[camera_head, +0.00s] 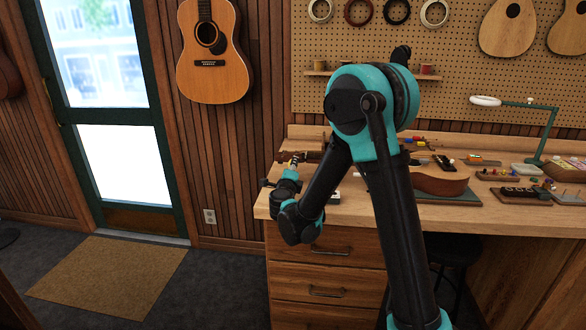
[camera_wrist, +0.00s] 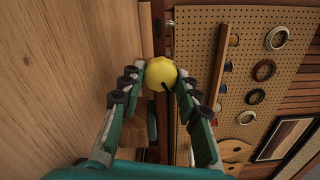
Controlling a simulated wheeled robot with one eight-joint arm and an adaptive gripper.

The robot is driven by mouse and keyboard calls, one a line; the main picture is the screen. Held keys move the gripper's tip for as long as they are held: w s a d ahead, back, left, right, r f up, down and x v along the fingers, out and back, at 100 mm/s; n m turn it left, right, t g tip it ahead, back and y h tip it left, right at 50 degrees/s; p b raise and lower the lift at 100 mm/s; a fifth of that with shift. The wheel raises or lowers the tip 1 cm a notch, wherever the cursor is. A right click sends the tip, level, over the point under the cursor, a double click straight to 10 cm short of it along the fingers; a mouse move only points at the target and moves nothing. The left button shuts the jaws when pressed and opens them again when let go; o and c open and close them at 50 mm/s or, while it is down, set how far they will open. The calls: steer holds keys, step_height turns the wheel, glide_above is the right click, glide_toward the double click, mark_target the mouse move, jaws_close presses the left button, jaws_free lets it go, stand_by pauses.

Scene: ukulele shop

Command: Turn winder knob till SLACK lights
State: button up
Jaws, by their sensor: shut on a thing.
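The winder knob is a yellow faceted knob (camera_wrist: 161,72) with a dark mark at its lower edge, seen in the wrist view. My gripper (camera_wrist: 161,80) is shut on it, with one finger on each side near the tips. In the head view my gripper (camera_head: 292,166) is at the left end of the workbench, and a small yellow spot shows there. My arm hides part of the bench around it. I cannot make out a SLACK light in either view.
The wooden workbench (camera_head: 470,215) carries a ukulele body (camera_head: 440,183), a green lamp (camera_head: 545,135) and several small trays. A pegboard (camera_head: 450,45) stands behind it. A stool (camera_head: 455,258) is below. Open floor with a mat (camera_head: 110,272) lies to the left.

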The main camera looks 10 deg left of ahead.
steer(key=n, duration=0.4)
steer(key=shift+n, duration=2.2)
steer(key=o, duration=0.9)
steer(key=s, duration=1.2)
steer(key=shift+a, duration=0.2)
steer(key=shift+r, duration=0.15)
